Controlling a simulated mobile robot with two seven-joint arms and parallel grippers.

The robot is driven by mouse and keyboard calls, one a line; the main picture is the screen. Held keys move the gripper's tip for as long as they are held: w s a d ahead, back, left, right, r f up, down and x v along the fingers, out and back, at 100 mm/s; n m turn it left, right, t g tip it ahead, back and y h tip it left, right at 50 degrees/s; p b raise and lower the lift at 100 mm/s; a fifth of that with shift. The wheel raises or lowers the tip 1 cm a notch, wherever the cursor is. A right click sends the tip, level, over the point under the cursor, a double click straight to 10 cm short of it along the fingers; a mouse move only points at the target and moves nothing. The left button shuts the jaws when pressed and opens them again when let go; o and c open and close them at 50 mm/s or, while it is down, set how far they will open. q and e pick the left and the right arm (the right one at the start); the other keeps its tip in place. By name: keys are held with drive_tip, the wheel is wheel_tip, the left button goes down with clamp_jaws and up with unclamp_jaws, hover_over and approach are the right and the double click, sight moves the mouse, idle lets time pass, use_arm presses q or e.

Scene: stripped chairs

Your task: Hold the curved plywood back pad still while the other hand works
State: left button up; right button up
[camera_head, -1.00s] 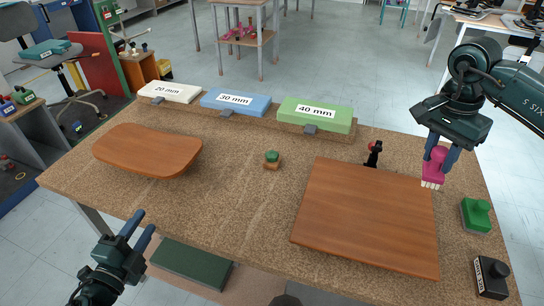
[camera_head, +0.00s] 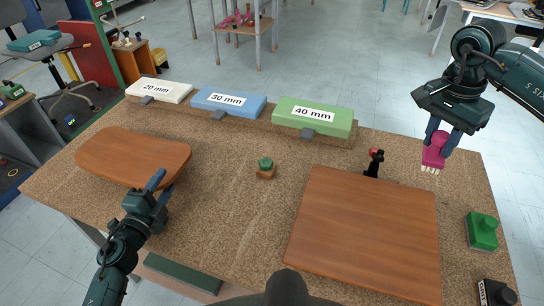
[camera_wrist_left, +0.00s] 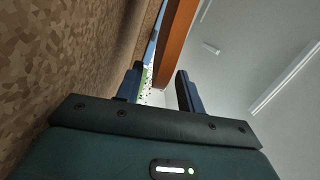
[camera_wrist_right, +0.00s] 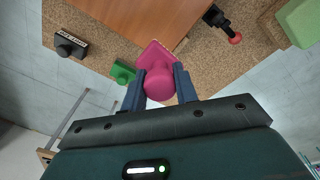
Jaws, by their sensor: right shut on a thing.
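The curved plywood back pad (camera_head: 130,156) lies at the left end of the cork-coloured bench. My left gripper (camera_head: 160,184) is open by its front right edge. In the left wrist view the pad's edge (camera_wrist_left: 176,40) lies ahead of the spread fingers (camera_wrist_left: 158,88), not clearly gripped. My right gripper (camera_head: 440,140) is shut on a pink tool (camera_head: 434,155) with pale bristle-like tips, held above the bench's right side. The tool's round pink knob (camera_wrist_right: 159,84) is between the fingers in the right wrist view.
A flat wooden panel (camera_head: 365,232) lies at the right. Green (camera_head: 482,232) and black (camera_head: 495,293) knobbed blocks stand beside it. A black clamp with a red knob (camera_head: 374,162) and a small green-topped piece (camera_head: 265,168) stand behind. Foam blocks (camera_head: 312,117) line the back.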

sight(168, 174)
use_arm(q)
drive_tip(key=shift+w+d, duration=0.15)
drive_tip(key=shift+w, duration=0.7)
drive_tip(key=shift+w+d, duration=0.15)
drive_tip(key=shift+w, duration=0.65)
drive_tip(key=shift+c, duration=0.6)
clamp_jaws()
